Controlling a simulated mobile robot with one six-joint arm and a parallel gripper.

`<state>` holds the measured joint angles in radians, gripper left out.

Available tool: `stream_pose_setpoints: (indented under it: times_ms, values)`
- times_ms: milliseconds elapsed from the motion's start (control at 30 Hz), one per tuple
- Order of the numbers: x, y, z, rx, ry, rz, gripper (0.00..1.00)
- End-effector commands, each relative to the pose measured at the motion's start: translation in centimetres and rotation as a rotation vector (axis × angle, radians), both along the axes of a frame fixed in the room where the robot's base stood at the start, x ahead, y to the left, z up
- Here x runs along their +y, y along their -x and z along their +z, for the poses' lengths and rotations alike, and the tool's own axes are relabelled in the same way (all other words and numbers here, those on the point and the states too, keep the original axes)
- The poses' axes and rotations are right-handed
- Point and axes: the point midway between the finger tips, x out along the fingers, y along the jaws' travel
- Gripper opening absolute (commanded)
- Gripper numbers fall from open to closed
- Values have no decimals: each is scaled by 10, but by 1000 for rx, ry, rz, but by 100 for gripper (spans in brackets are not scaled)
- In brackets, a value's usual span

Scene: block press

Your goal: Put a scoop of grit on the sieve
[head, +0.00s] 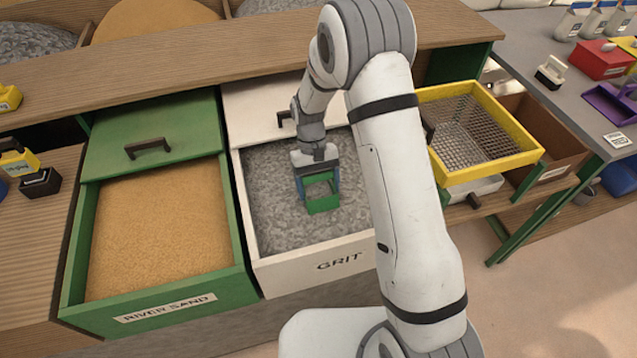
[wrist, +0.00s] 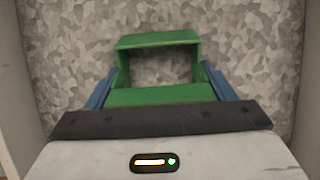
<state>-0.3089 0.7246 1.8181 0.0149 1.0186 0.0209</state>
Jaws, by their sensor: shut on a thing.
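My gripper (head: 318,186) is shut on a green scoop (head: 323,204), with its blue fingers on either side of it. The scoop also shows in the wrist view (wrist: 158,40), framed by the fingers. The scoop is over the grey grit (head: 270,180) in the white bin (head: 318,262) labelled GRIT. I cannot tell whether the scoop touches the grit or holds any. The yellow-framed sieve (head: 487,172) with a wire mesh stands to the right of the bin, partly behind my arm.
A green bin (head: 240,255) of river sand stands left of the grit. A wooden ledge (head: 160,85) runs behind both bins. A grey bench (head: 545,45) at the right holds a red box (head: 600,62) and a purple tray (head: 610,103). My arm stands between the grit bin and the sieve in the head view.

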Motion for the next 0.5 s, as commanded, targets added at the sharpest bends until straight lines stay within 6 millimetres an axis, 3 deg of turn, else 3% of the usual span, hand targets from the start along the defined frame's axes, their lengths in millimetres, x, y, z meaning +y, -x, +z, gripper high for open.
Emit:
stream_pose_setpoints:
  times_ms: [400,500]
  values:
    - [13,-45,-25,-167,-48,1,31]
    - [12,-41,-27,-230,-65,1,31]
